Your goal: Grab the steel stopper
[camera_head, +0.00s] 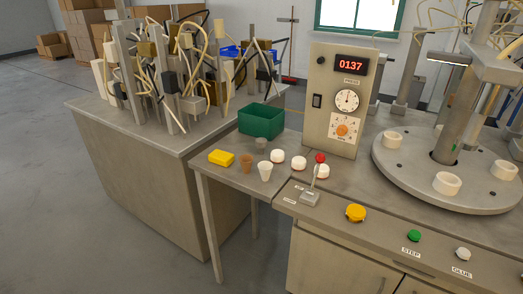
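A small grey, metal-looking tapered piece (261,143), which looks like the steel stopper, stands on the small side table (225,174) just in front of the green bin. A brown tapered stopper (246,161) and a white tapered stopper (265,172) stand nearer the front of the same table. Neither of my grippers shows in the head view, and nothing is seen touching the stoppers.
A yellow block (221,158) lies left of the stoppers; the green bin (262,121) stands behind. White round pieces (277,156) and a red-knobbed lever (320,158) are to the right. The control box (337,100) and round turntable (400,168) stand farther right.

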